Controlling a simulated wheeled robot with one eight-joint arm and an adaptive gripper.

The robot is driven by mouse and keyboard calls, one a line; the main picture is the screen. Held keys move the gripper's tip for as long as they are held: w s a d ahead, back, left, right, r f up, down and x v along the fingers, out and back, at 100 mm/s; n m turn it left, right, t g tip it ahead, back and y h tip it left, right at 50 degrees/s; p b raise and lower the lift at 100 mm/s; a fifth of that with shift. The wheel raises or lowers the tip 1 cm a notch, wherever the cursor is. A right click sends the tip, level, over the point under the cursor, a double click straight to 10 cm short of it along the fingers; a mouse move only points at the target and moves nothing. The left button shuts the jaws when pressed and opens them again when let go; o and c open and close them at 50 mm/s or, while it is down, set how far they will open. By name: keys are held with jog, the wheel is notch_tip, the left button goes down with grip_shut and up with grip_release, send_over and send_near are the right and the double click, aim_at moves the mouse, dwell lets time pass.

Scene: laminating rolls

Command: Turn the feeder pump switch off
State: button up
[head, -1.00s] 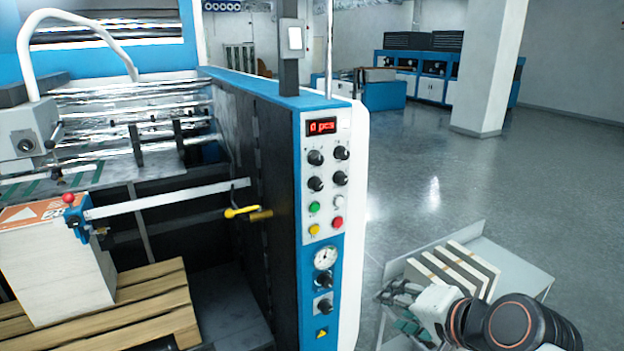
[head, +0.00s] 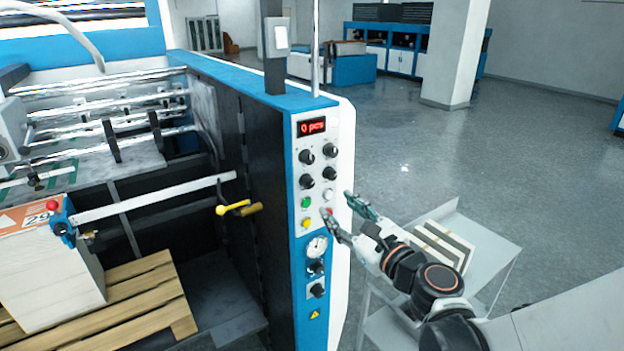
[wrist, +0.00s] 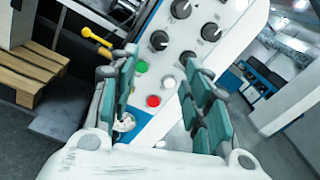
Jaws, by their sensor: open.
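The control panel (head: 297,262) on the machine's end carries several black rotary knobs. The upper ones sit in two columns, including an upper left knob (head: 307,157) and a right knob (head: 330,173). Two more, such as the lowest knob (head: 317,290), sit below the gauge. Their labels are too small to read, so I cannot tell which is the feeder pump switch. My gripper (head: 337,203) is open and empty, in front of the panel's right edge near the button rows.
Green (wrist: 141,66), white (wrist: 169,82) and red (wrist: 153,101) buttons lie close to the fingers. A yellow handle (head: 233,208) sticks out left of the panel. A grey cart (head: 482,246) with stacked boards stands right. Open floor lies behind.

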aim_at(310, 185)
jog(key=x, duration=1.2)
jog(key=shift+a, duration=0.1)
jog(key=shift+c, duration=0.3)
grip_shut()
